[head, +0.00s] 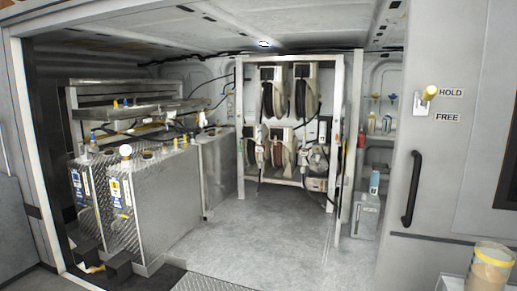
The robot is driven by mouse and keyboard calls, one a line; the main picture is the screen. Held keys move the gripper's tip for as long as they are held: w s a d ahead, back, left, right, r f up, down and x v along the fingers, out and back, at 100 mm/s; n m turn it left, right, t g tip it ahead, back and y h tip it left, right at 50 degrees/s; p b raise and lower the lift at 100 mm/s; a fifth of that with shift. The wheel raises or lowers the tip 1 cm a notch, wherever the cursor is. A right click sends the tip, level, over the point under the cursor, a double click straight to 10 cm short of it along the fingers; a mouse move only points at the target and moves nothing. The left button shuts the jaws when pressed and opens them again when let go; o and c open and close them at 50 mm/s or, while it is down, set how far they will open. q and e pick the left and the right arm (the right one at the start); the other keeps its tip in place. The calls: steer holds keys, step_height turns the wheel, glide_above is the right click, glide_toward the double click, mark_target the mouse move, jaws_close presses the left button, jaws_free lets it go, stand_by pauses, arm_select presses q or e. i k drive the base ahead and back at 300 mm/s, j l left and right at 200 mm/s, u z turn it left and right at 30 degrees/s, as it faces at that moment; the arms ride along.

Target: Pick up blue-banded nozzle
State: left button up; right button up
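A white upright rack (241,130) stands at the back of the compartment and holds several hose reels. Two dark reels sit on top, the left one (274,97) and the right one (306,97). A reddish-brown reel (281,147) sits below them. Dark hoses hang down the front of the rack. Their ends are small at this distance, and I cannot make out a blue band on any nozzle. Neither of my grippers shows in the head view.
Metal tanks (165,200) with caps line the left side. The grey floor (255,240) before the rack is clear. A grey wall panel with a black handle (412,188) and a HOLD/FREE lever (427,95) stands at right. A yellow-rimmed container (490,272) is at lower right.

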mark_target(260, 150)
steer(key=i+u, duration=0.15)
steer(key=i, duration=4.25)
steer(key=i+j, duration=0.1)
steer(key=i, duration=2.6)
steer(key=l+z, duration=0.05)
steer(key=l, duration=0.1)
